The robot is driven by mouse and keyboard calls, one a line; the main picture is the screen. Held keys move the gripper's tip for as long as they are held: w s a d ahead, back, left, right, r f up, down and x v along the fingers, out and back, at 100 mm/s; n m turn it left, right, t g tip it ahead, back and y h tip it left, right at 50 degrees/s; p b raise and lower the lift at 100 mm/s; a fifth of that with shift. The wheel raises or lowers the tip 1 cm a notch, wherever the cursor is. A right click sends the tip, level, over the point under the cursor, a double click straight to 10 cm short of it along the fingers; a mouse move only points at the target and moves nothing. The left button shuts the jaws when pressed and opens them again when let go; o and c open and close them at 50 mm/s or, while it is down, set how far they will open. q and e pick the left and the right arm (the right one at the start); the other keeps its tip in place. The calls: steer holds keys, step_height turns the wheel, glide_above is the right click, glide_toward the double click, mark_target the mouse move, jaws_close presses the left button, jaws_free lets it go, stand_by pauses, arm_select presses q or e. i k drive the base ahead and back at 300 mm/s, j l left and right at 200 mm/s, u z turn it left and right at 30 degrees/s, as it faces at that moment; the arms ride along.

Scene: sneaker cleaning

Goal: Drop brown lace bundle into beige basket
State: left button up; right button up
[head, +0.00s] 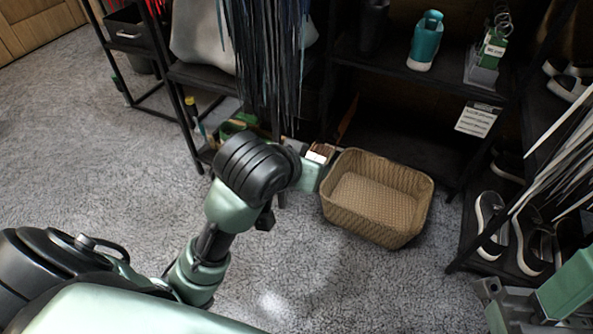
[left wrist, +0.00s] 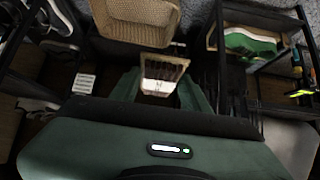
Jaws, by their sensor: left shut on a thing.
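The brown lace bundle (head: 321,150) with a pale label band sits in my left gripper (head: 318,165), at the left rim of the basket in the head view. In the left wrist view the bundle (left wrist: 165,68) is held between the fingers of my left gripper (left wrist: 162,88). The beige woven basket (head: 375,228) stands on the carpet, and its inside looks empty. The basket (left wrist: 148,32) also shows at the top of the left wrist view, just beyond the bundle. Part of my right gripper (head: 525,305) shows at the lower right of the head view; its fingers are unclear.
A dark shelf behind the basket holds a teal bottle (head: 425,42) and a green-grey item with a coil (head: 487,55). Hanging laces (head: 268,70) are close behind my left arm. A rack with sneakers (head: 492,225) stands at right. The carpet in front is clear.

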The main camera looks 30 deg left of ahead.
mark_target(367, 206)
steer(key=l+u, duration=0.3)
steer(key=l, duration=0.15)
steer(key=l+u, duration=0.3)
steer(key=k+l+u, duration=0.15)
steer(key=l+u, duration=0.15)
steer(key=l, duration=0.2)
steer(key=k+l+u, duration=0.1)
steer(key=l+u, duration=0.2)
steer(key=k+l, duration=0.15)
steer(key=l, duration=0.25)
steer(key=k+l, duration=0.15)
steer(key=l, duration=0.2)
